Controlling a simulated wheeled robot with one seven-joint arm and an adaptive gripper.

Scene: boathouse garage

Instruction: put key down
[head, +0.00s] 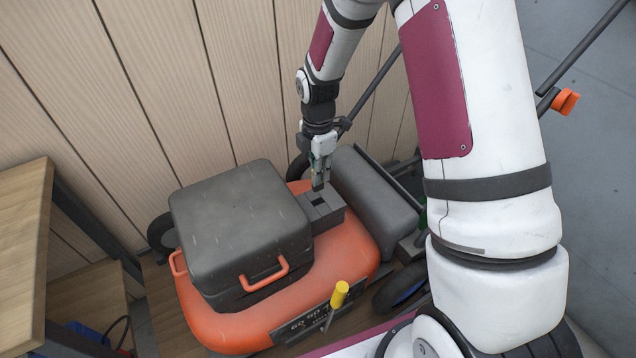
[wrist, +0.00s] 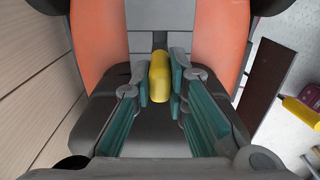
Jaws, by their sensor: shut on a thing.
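My gripper (head: 318,184) is low over a small grey block (head: 322,208) on an orange mower-like machine (head: 300,312). In the wrist view my gripper (wrist: 161,84) has its teal fingers on either side of a rounded yellow piece (wrist: 159,70), shut on it. I take this piece for the key's head. The rest of the key is hidden, so I cannot tell whether it touches the block or sits in its slot. In the head view the fingers hide the key.
A big dark grey box-like cover (head: 235,225) with an orange handle stands left of my gripper. A dark grey rounded housing (head: 372,200) is close on the right. A yellow-handled tool (head: 340,294) is at the machine's front. A wooden bench (head: 22,240) is at left.

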